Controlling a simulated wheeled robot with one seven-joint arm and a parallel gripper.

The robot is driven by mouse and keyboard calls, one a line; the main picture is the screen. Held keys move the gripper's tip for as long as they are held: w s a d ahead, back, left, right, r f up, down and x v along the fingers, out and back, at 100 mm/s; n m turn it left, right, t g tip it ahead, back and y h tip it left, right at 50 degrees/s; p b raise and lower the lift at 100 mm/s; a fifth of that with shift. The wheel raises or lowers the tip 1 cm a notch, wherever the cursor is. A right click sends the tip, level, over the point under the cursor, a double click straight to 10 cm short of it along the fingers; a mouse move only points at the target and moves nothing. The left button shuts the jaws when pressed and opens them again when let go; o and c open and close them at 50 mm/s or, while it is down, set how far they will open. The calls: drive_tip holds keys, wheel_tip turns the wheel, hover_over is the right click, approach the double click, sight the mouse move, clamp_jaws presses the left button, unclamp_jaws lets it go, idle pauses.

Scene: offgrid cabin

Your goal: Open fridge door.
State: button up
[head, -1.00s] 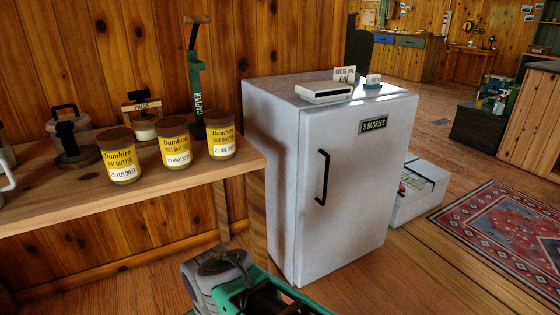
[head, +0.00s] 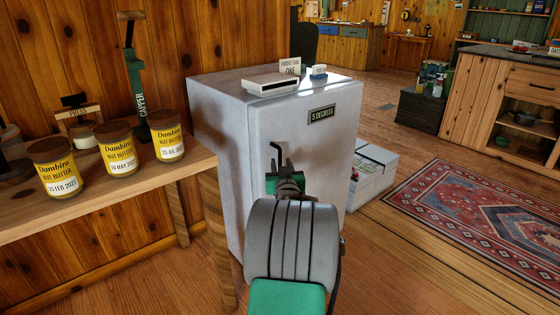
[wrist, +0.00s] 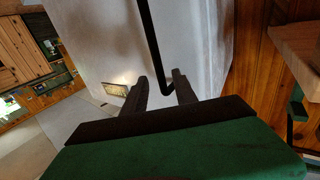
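The white fridge (head: 225,120) stands beside the wooden bench, and its door (head: 335,150) looks shut. A dark vertical handle (head: 275,150) is on the door's front, partly hidden by my arm in the head view.
A wooden bench (head: 100,195) with nut butter jars (head: 115,150) is left of the fridge. A small white box (head: 272,84) and signs are on the fridge top. A white case (head: 375,170) sits on the floor to the right, near a patterned rug (head: 460,215).

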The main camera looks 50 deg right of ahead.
sight(280, 159)
drive_tip(key=x, duration=0.4)
drive_tip(key=shift+w+b, duration=0.1)
drive_tip(key=shift+b, duration=0.2)
clamp_jaws()
idle(1.1)
